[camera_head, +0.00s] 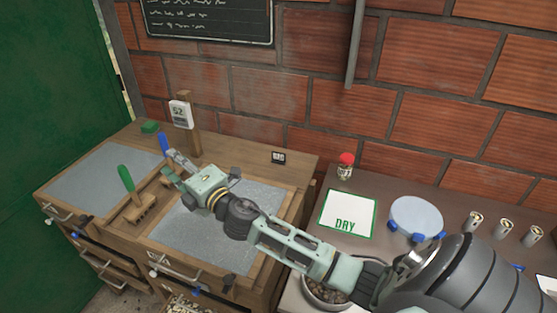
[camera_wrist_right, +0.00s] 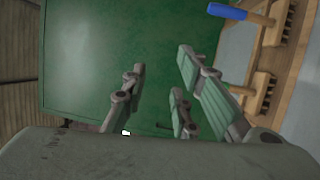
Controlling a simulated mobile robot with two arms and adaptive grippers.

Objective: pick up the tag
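No thing is plainly marked as the tag. I cannot tell which is the tag. My right gripper (camera_head: 172,166) reaches over the bench from the right, in front of the post and apart from the card. In the wrist view its fingers (camera_wrist_right: 160,76) are spread with nothing between them. Neither card nor label can be made out there. My left gripper is not in view.
A green-handled brush (camera_head: 126,178) and a blue-handled brush (camera_head: 164,144) are close to the gripper; the blue handle also shows in the wrist view (camera_wrist_right: 228,12). A green block (camera_head: 150,127) lies behind. The right table holds a DRY sheet (camera_head: 346,207) and a red-capped jar (camera_head: 346,172).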

